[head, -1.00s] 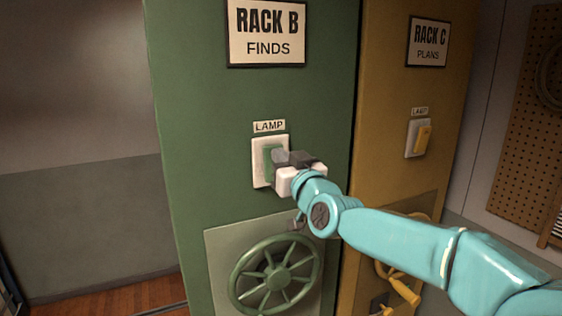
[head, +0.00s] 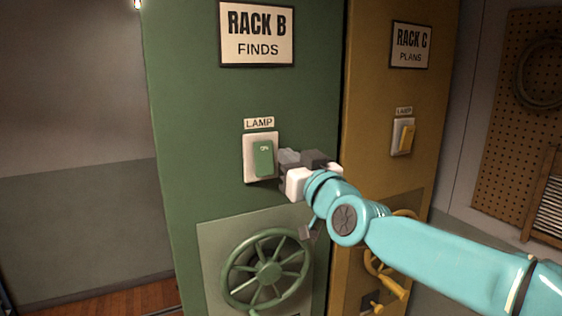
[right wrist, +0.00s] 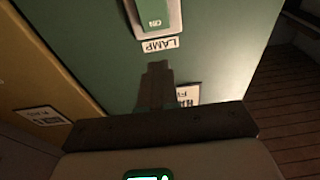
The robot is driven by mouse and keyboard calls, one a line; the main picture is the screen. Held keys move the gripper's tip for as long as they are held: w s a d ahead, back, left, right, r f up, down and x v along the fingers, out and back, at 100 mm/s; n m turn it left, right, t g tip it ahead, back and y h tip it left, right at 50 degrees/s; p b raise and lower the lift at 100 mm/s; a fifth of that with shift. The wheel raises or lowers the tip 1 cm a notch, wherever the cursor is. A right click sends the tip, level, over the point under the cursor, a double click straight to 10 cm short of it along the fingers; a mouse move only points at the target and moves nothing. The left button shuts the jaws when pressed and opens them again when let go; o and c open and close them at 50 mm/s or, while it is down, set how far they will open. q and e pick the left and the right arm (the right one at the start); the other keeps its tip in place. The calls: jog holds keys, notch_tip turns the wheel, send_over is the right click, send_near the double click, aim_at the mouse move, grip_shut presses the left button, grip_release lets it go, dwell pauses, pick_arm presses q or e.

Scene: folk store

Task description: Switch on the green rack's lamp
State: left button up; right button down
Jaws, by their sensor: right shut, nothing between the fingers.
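The green rack (head: 190,150) carries a sign reading "RACK B FINDS". Below the sign and a "LAMP" label is a green rocker switch (head: 263,158) in a white plate, with "ON" readable near its top. The switch also shows in the right wrist view (right wrist: 155,12), upside down, with "ON" readable. A small bright lamp (head: 137,4) glows at the top left edge of the rack. My right gripper (head: 284,158) is shut and empty, just to the right of the switch and seemingly apart from it. My left gripper is not in view.
A green handwheel (head: 266,271) sits on a panel below the switch. The yellow rack (head: 366,130), marked "RACK C PLANS", stands to the right with its own yellow lamp switch (head: 406,138). A pegboard (head: 520,120) hangs at far right. Free floor lies at left.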

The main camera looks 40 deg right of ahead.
jog(key=shift+r+v, duration=0.2)
jog(key=shift+v, duration=0.55)
jog(key=shift+r+v, duration=0.15)
jog(key=shift+v, duration=0.55)
jog(key=shift+r+v, duration=0.2)
jog(key=shift+v, duration=0.55)
jog(key=shift+s, duration=0.15)
